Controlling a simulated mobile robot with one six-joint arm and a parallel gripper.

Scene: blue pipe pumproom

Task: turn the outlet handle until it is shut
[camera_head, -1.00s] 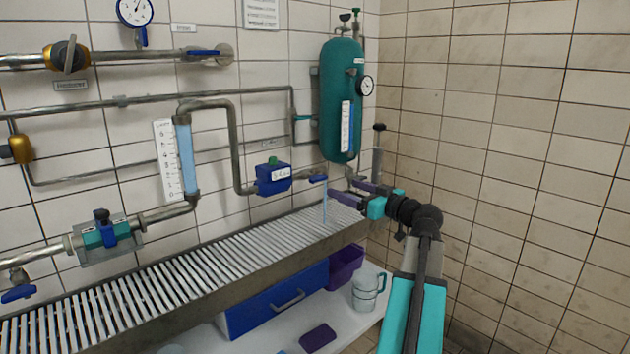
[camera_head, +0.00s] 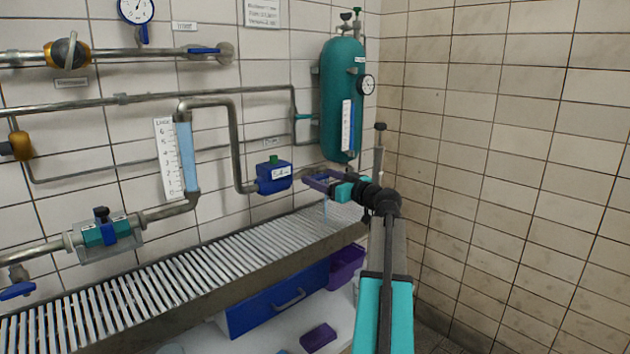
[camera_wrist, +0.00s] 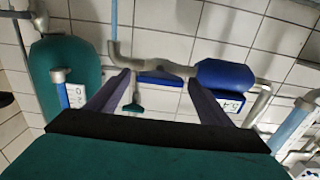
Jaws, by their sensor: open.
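The outlet handle (camera_wrist: 160,80) is a blue lever on the grey pipe beside a blue box (camera_head: 273,175) with a white label. In the wrist view it lies crosswise between my two purple fingertips, and the box (camera_wrist: 224,76) is just to its right. My gripper (camera_head: 318,181) is open around the handle's place in the head view, where the fingers largely hide the handle. I cannot tell whether a finger touches it. A thin stream of water (camera_head: 326,211) falls below it onto the slatted grate (camera_head: 200,262).
A green tank (camera_head: 342,95) with a gauge stands on the wall just behind my gripper. An upright pipe (camera_head: 379,150) is close to its right.

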